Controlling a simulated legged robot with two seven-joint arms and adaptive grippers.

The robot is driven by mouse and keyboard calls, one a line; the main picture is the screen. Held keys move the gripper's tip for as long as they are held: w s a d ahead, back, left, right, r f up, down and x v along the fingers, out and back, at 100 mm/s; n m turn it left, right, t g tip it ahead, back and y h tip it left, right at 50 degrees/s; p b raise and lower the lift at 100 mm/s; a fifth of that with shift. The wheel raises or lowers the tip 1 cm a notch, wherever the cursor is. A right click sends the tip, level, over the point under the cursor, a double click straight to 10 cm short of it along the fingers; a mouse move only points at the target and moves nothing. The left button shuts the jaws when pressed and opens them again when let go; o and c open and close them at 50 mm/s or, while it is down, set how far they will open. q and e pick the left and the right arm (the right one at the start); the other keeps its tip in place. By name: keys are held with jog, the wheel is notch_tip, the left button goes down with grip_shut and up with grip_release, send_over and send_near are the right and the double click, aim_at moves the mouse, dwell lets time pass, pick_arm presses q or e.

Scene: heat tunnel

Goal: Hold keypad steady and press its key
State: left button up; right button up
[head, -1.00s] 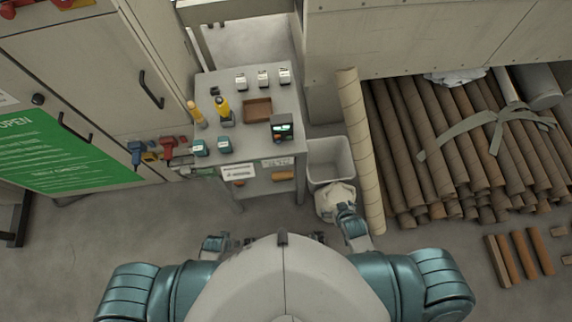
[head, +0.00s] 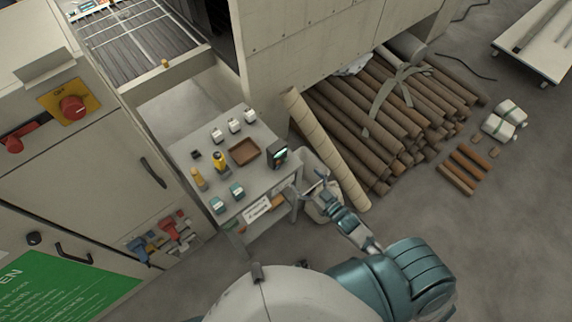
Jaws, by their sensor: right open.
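The keypad (head: 278,156), a small dark box with a lit greenish screen, stands on the right edge of the grey bench (head: 222,174). Its keys are too small to make out. My right gripper (head: 312,182) is open and empty, to the right of the keypad and a little nearer to me, apart from it. My left gripper is not in view.
A brown tray (head: 244,153), white boxes (head: 234,126), teal boxes (head: 237,191) and a yellow-topped tool (head: 220,159) share the bench. A cabinet (head: 95,150) bounds the left.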

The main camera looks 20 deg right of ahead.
send_near(281, 152)
jog(key=w, duration=0.3)
jog(key=x, duration=0.3)
jog(key=a+x, duration=0.1)
jog(key=x, duration=0.4)
jog(key=shift+a+f, duration=0.15)
jog(key=shift+a, duration=0.35)
jog(key=shift+w, duration=0.35)
jog(key=shift+d, duration=0.5)
jog(key=shift+c, duration=1.4)
jog(key=shift+a, duration=0.3)
jog(key=c, duration=0.8)
jog(key=shift+a, duration=0.15)
jog(key=shift+c, duration=0.9)
jog(key=shift+a, duration=0.1)
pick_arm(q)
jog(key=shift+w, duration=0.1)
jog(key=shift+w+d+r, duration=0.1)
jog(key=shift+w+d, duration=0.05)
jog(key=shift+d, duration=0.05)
pick_arm(e)
jog(key=shift+d, duration=0.4)
